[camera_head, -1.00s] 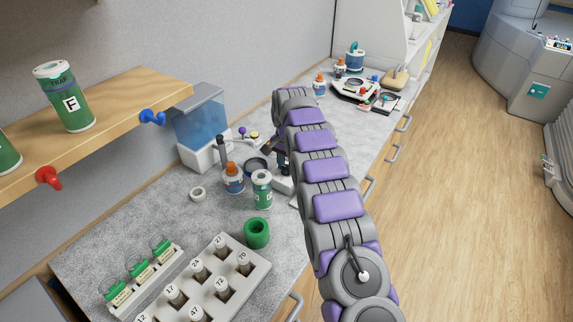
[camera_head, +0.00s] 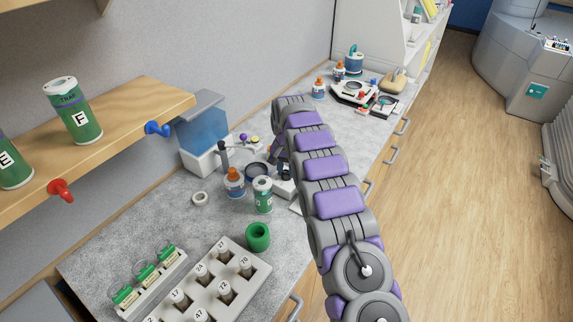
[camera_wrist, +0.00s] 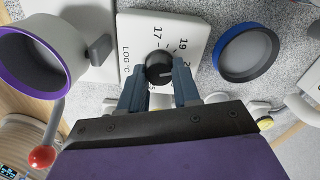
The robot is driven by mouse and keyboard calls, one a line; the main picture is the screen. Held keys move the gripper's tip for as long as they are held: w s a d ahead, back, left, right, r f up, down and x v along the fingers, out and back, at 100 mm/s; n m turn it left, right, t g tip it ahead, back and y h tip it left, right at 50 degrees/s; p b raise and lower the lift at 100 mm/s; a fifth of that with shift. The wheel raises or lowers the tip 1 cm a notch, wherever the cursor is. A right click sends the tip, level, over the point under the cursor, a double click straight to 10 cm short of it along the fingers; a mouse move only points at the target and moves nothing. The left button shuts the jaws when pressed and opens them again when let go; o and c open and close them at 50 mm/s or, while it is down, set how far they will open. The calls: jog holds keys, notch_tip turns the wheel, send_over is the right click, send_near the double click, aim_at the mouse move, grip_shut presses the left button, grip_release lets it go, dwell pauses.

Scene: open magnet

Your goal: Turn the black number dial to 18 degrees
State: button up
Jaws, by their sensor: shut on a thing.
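The black number dial (camera_wrist: 158,66) sits on a white panel (camera_wrist: 137,28) in the wrist view. The panel carries printed numbers, with 17 and 19 readable, and lettering beside the dial. A light mark shows on the dial, but I cannot tell its exact reading. My gripper (camera_wrist: 160,74) has one blue-grey finger on each side of the dial and is shut on it. In the head view my arm hides the dial; only part of my dark gripper shows beside the arm.
In the wrist view a purple-rimmed cup (camera_wrist: 40,48) and red-tipped lever (camera_wrist: 42,157) are left; a blue-rimmed dish (camera_wrist: 249,52) is right. In the head view an orange-capped bottle (camera_head: 235,184), green-labelled can (camera_head: 262,196), green ring (camera_head: 258,237) and vial rack (camera_head: 248,290) crowd the counter.

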aim_at(285, 172)
jog(key=n+p, duration=0.4)
jog(key=n, duration=0.1)
jog(key=shift+s+a+n, duration=0.1)
jog(key=shift+s+n, duration=0.05)
jog(key=shift+n, duration=0.15)
jog(key=n+p, duration=0.3)
jog(key=n, duration=0.2)
jog(key=shift+n, duration=0.3)
jog(key=shift+f, duration=0.1)
jog(key=o, duration=1.1)
jog(key=shift+c, duration=0.2)
notch_tip(285, 172, up, 17)
jog(key=p, duration=0.1)
jog(key=shift+r+p, duration=0.2)
jog(key=shift+p, duration=0.1)
